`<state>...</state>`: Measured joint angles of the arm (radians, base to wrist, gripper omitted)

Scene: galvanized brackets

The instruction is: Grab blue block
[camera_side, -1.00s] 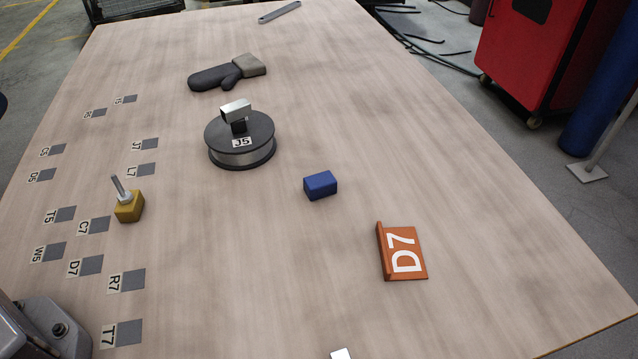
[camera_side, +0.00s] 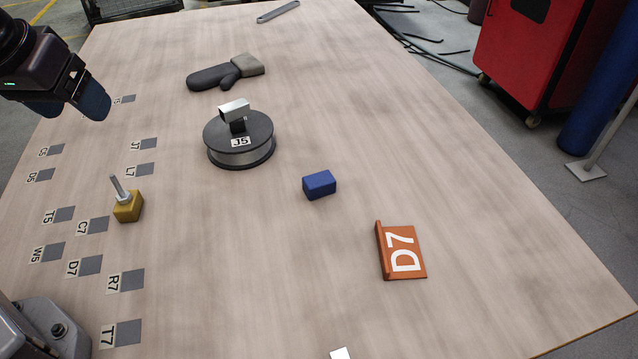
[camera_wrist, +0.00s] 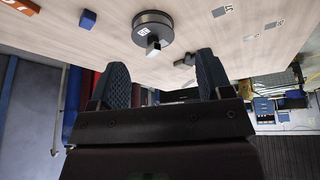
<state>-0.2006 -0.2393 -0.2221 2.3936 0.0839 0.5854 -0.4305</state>
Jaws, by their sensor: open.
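The blue block (camera_side: 319,185) lies on the wooden table, right of the round J5 stand and apart from other things. It also shows small near the top left of the wrist view (camera_wrist: 88,19). My gripper (camera_side: 76,104) is at the upper left of the side view, above the table's left edge and far from the block. Its blue-padded fingers are apart in the wrist view (camera_wrist: 163,80), with nothing between them.
A round J5 stand (camera_side: 240,155) carries a metal bracket (camera_side: 234,110). An orange D7 bracket (camera_side: 402,251) lies right of the block. A yellow block with a bolt (camera_side: 128,208), a dark glove (camera_side: 215,77) and a wrench (camera_side: 278,11) are also on the table. The table around the blue block is clear.

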